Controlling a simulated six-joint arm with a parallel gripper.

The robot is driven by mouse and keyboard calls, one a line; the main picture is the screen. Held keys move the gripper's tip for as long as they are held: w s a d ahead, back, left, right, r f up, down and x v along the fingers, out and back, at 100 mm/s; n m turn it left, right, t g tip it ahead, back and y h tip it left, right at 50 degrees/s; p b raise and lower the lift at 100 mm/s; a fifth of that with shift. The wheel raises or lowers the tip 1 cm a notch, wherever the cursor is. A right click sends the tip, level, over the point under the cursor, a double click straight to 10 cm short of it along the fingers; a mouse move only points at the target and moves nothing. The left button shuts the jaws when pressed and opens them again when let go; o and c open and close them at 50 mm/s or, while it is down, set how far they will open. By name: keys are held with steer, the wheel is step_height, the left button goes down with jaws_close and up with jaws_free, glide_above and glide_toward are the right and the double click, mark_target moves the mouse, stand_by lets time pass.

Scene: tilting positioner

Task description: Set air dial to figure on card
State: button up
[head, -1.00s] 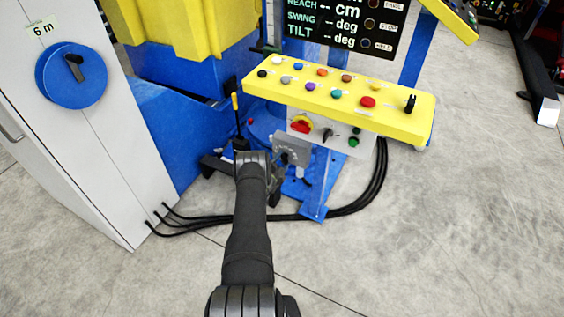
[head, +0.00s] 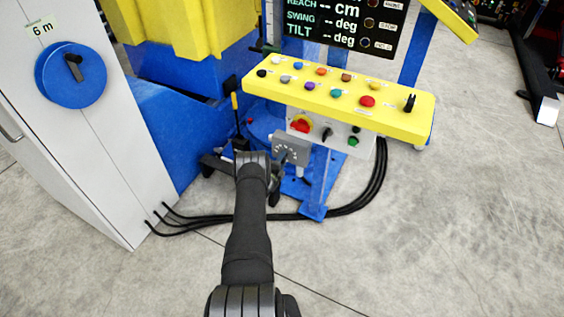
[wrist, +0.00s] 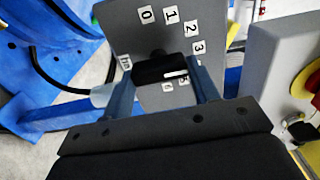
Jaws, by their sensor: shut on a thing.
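The air dial is a grey plate with white figure tags around a black knob (wrist: 160,70). In the wrist view my gripper (wrist: 163,82) is shut on the knob, one finger at each end. The knob's white mark points right, below the 3 tag (wrist: 198,46); my right finger covers part of the scale there. Tags 0, 1 and 2 run along the top. In the head view the dial plate (head: 291,147) stands just beyond my gripper (head: 272,163). A card reading 6 m (head: 42,27) is on the grey cabinet; no other card is readable.
A yellow button panel (head: 415,120) overhangs behind the dial, above a box with a red and yellow switch (head: 300,123). Black hoses (head: 345,205) cross the floor.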

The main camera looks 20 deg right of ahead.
stand_by(0.3)
steer(key=o, duration=1)
steer(key=v, duration=1.7)
steer(key=shift+s+a+r, duration=0.1)
steer(key=shift+s+a, duration=0.05)
steer(key=x, duration=1.7)
steer(key=shift+w, duration=0.2)
